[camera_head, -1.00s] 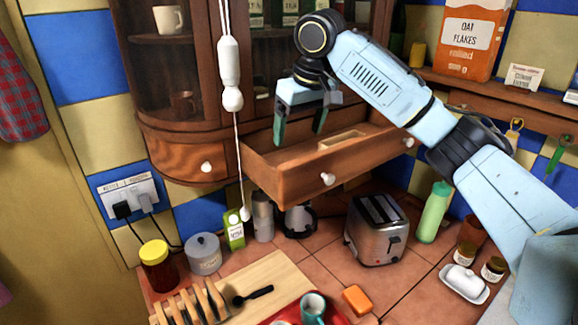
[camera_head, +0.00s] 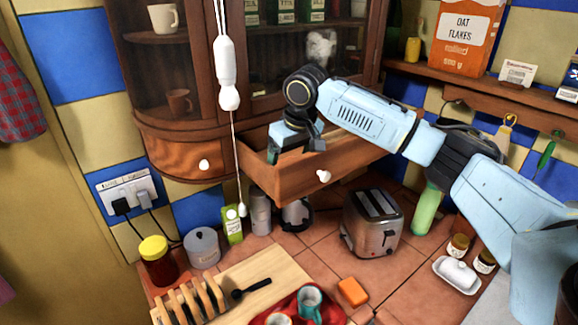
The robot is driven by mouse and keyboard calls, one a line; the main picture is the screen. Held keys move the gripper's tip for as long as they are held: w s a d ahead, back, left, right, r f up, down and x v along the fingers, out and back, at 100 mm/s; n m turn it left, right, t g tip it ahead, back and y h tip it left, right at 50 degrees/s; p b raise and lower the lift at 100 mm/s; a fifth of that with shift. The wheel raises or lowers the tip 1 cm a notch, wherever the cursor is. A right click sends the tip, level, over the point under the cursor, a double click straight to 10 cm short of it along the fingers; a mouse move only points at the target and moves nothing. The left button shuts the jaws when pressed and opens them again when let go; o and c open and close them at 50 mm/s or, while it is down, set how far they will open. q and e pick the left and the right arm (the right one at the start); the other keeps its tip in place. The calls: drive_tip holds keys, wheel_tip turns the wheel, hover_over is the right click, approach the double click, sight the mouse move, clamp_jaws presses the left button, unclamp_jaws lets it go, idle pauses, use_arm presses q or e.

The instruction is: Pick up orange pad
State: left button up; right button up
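The orange pad (camera_head: 352,291) lies flat on the tiled counter, right of a red tray and in front of the toaster. Nothing covers it. My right arm comes in from the right, and its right gripper (camera_head: 294,150) is over the open drawer (camera_head: 312,181), well above and behind the pad. Its dark green fingers are spread apart, with nothing seen between them; their tips are partly lost against the drawer. My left gripper is not in view.
A toaster (camera_head: 372,222) stands behind the pad. The red tray (camera_head: 334,310) holds cups, one of them teal (camera_head: 310,300). A white pull cord (camera_head: 235,150) hangs left of my gripper. A butter dish (camera_head: 459,274) and jars stand at right.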

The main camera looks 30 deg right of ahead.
drive_tip(key=c, duration=1.1)
drive_tip(key=shift+o, duration=0.2)
wheel_tip(320, 180, up, 10)
drive_tip(key=b, duration=0.1)
drive_tip(key=o, duration=0.4)
drive_tip(key=c, duration=0.3)
